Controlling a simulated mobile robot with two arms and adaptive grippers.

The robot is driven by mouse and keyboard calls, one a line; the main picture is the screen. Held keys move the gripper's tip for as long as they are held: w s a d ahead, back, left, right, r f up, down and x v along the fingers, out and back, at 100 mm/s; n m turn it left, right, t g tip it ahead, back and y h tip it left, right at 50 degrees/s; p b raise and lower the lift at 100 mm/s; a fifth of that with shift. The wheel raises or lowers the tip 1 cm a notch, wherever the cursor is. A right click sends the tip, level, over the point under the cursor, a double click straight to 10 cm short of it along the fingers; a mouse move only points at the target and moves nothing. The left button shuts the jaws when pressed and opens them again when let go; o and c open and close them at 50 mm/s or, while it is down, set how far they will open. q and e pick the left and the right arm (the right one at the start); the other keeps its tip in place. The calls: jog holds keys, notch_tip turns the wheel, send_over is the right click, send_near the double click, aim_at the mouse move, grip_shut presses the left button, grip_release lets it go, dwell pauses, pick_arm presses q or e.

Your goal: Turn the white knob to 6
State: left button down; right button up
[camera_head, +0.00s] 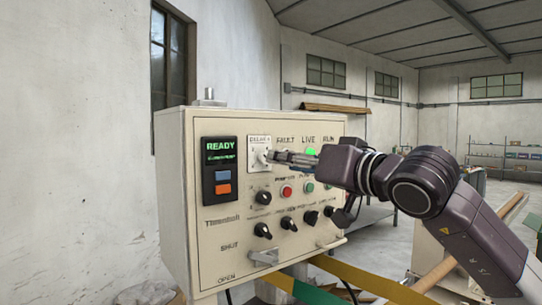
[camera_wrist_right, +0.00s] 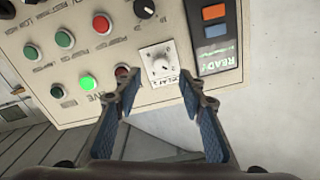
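The white knob (camera_head: 260,156) sits on a pale square dial plate labelled DELAY, near the top of the control panel, right of the READY display. My right gripper (camera_head: 271,156) reaches in from the right, its fingertips close in front of the plate and partly covering it. In the right wrist view the panel appears upside down, and the white knob (camera_wrist_right: 160,66) lies between the lines of my two spread fingers (camera_wrist_right: 158,82). The gap between them is empty; contact with the knob cannot be made out. The dial setting is too small to read. My left gripper is out of view.
The cream control panel (camera_head: 215,245) also carries black knobs (camera_head: 263,230), a red button (camera_head: 287,191), a lit green LIVE lamp (camera_wrist_right: 88,83) and a blue and an orange button (camera_head: 223,189). A metal handle (camera_head: 264,257) juts out low on the panel. Coloured strips run below it.

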aim_at(263, 158)
jog(key=p+x, duration=0.3)
jog(key=x, duration=0.3)
jog(key=shift+a, duration=0.1)
jog(key=shift+c, duration=0.3)
grip_shut()
